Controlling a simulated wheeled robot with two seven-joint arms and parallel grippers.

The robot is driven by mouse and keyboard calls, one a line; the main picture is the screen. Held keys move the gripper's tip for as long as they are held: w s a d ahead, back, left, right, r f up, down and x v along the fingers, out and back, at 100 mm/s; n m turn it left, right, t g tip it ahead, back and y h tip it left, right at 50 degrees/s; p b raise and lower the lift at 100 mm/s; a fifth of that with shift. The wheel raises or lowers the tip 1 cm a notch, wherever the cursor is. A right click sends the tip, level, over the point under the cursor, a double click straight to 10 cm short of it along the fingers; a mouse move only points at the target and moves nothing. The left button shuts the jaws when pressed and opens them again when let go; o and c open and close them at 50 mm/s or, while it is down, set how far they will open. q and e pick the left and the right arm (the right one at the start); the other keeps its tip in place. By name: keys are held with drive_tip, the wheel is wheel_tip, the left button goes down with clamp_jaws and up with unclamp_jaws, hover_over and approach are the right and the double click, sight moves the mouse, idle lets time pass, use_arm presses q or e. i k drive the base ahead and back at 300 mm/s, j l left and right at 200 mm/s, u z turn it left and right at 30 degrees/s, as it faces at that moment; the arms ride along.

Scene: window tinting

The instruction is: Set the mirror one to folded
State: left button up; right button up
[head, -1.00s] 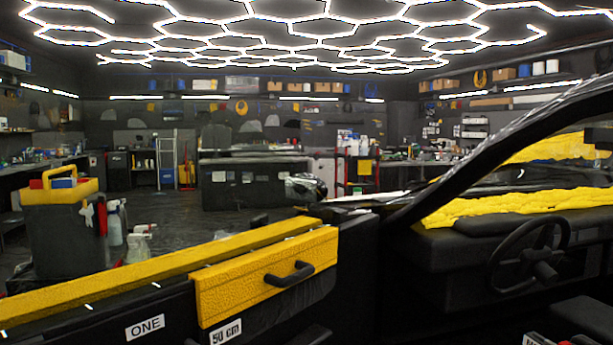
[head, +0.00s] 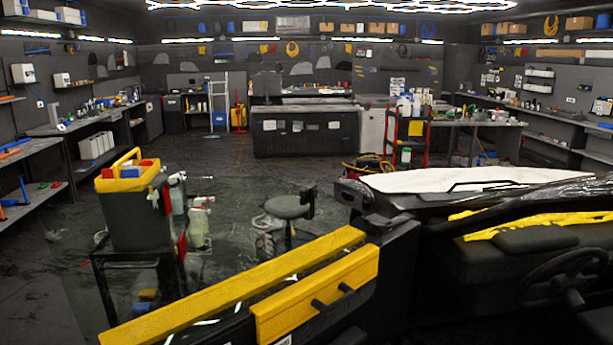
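The car door (head: 385,262) with its yellow inner panel (head: 320,295) and yellow top strip (head: 235,285) crosses the lower middle of the head view. A dark shape (head: 356,197) stands at the front end of the door and may be mirror one. It is too dark to tell whether it is folded. Neither of my grippers is in view.
A cart with a yellow-handled caddy (head: 128,185) and spray bottles stands at the left. A black stool (head: 288,207) is beyond the door. The dark car cabin with its steering wheel (head: 565,275) is at the right. Floor (head: 215,160) is open in the middle.

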sight(354, 193)
drive_tip(key=j+u, duration=0.35)
drive_tip(key=i+j+u, duration=0.1)
drive_tip(key=j+u, duration=0.25)
drive_tip(key=i+j+u, duration=0.15)
drive_tip(key=j+u, duration=0.2)
drive_tip(key=i+j+u, duration=0.2)
drive_tip(key=j+u, duration=0.2)
drive_tip(key=i+j+u, duration=0.1)
drive_tip(key=i+j, duration=1)
drive_tip(key=i+l+z, duration=0.2)
drive_tip(key=i+z, duration=0.6)
drive_tip(key=i, duration=0.15)
drive_tip(key=i+j+z, duration=0.1)
drive_tip(key=i+z, duration=0.3)
drive_tip(key=i+l+z, duration=0.1)
drive_tip(key=i+z, duration=0.4)
drive_tip(key=i+j+z, duration=0.1)
drive_tip(key=i+z, duration=0.4)
drive_tip(key=i+j+z, duration=0.3)
drive_tip(key=z, duration=0.2)
drive_tip(key=i, duration=0.1)
